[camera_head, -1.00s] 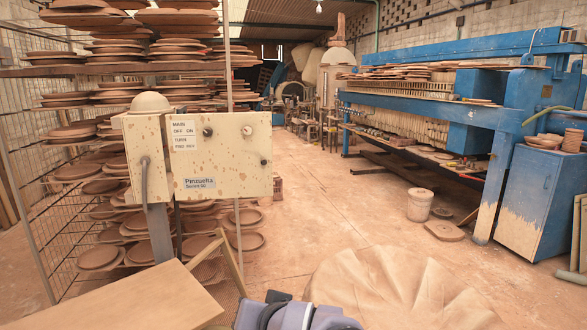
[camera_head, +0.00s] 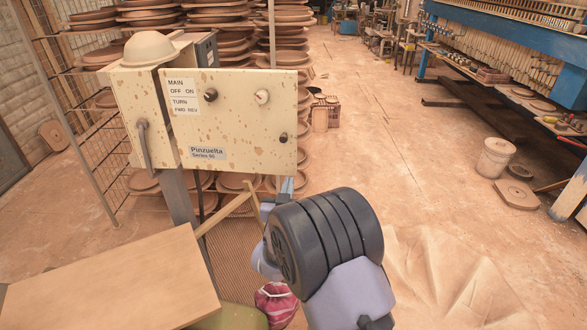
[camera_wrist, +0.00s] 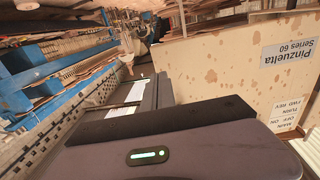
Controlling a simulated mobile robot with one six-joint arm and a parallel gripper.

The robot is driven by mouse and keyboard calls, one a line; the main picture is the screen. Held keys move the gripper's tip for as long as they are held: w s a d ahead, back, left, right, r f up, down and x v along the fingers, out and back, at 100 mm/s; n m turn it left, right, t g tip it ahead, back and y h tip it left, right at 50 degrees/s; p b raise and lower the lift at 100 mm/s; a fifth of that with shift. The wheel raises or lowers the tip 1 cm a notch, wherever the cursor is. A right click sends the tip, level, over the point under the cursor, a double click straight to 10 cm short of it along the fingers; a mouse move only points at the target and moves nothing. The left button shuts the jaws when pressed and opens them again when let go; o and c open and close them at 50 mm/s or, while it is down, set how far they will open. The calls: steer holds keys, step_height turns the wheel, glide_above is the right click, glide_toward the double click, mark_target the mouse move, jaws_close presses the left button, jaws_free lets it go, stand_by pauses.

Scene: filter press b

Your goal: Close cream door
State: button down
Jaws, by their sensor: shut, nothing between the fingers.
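The cream door (camera_head: 235,115) is the speckled front panel of a control box, with MAIN, TURN and Pinzuelta labels and small knobs. It projects to the right of the narrower cream box part (camera_head: 125,105), which carries a grey handle (camera_head: 144,145). The door looks swung out; its inner face is hidden. My gripper (camera_head: 287,186) is just below the door's lower right corner, mostly hidden behind my dark wrist. In the wrist view the door (camera_wrist: 220,80) appears upside down, right of my shut, empty gripper (camera_wrist: 150,90). Contact cannot be told.
A tan board (camera_head: 110,285) lies at the lower left. Racks of clay plates (camera_head: 235,30) stand behind the box. A blue press (camera_head: 530,35) is at the right, with a bucket (camera_head: 495,157) on the floor. The central floor is open.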

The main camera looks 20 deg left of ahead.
mark_target(293, 166)
steer(key=w, duration=0.6)
steer(key=shift+a+p, duration=0.4)
